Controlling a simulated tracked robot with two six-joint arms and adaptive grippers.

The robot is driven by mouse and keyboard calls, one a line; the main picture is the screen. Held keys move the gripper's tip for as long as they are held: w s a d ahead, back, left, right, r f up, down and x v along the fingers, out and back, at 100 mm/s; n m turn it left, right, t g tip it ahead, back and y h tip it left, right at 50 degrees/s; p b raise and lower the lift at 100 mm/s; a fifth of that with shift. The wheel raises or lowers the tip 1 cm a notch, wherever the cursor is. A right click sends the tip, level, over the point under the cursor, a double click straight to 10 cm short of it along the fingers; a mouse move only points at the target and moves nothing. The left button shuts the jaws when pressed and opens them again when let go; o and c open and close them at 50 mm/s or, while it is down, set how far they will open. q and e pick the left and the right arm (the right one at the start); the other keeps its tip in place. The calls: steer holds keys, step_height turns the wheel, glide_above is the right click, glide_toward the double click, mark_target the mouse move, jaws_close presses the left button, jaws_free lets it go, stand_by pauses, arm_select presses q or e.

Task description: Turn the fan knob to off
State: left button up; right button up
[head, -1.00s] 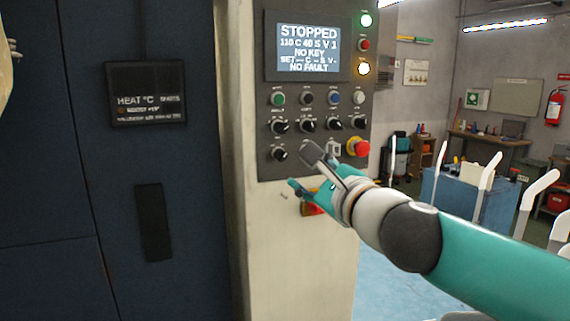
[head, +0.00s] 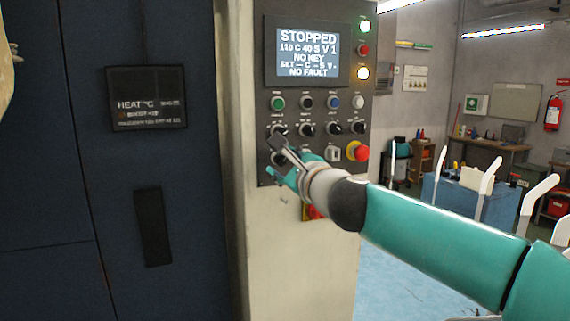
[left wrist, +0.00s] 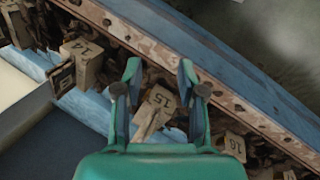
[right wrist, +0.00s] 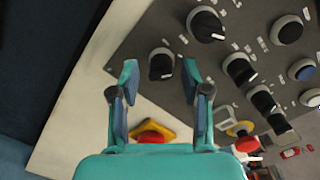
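The grey control panel (head: 318,90) carries several black knobs; their labels are too small to read, so I cannot tell which is the fan knob. My right gripper (head: 272,157) is open at the panel's lower left, over the bottom-left black knob (head: 279,158), partly hiding it. In the right wrist view this knob (right wrist: 161,65) sits between the open fingertips (right wrist: 160,68), with no clear contact. Its white mark shows at its lower side. A larger black knob (right wrist: 205,25) is just beyond the right finger. My left gripper (left wrist: 158,68) is open above a wooden block tagged 15 (left wrist: 158,97).
The screen (head: 308,53) reads STOPPED, NO KEY, NO FAULT. A red emergency stop (head: 361,153) is at the panel's lower right. A red and yellow switch (right wrist: 150,134) sits below the panel. More numbered blocks (left wrist: 82,50) line a rail in the left wrist view.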

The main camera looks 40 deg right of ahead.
jaws_close()
steer(key=shift+n, duration=0.3)
steer(key=shift+r+n+p, duration=0.1)
steer(key=shift+n+p, duration=0.95)
steer(key=shift+n, duration=0.15)
steer(key=n+p, duration=0.2)
steer(key=n, duration=0.1)
steer(key=shift+g, duration=0.3)
steer(key=n+p, duration=0.2)
steer(key=n, duration=0.2)
steer(key=shift+a+f+n+p, duration=0.1)
steer(key=shift+f+n+p, duration=0.1)
steer(key=shift+n+p, duration=0.5)
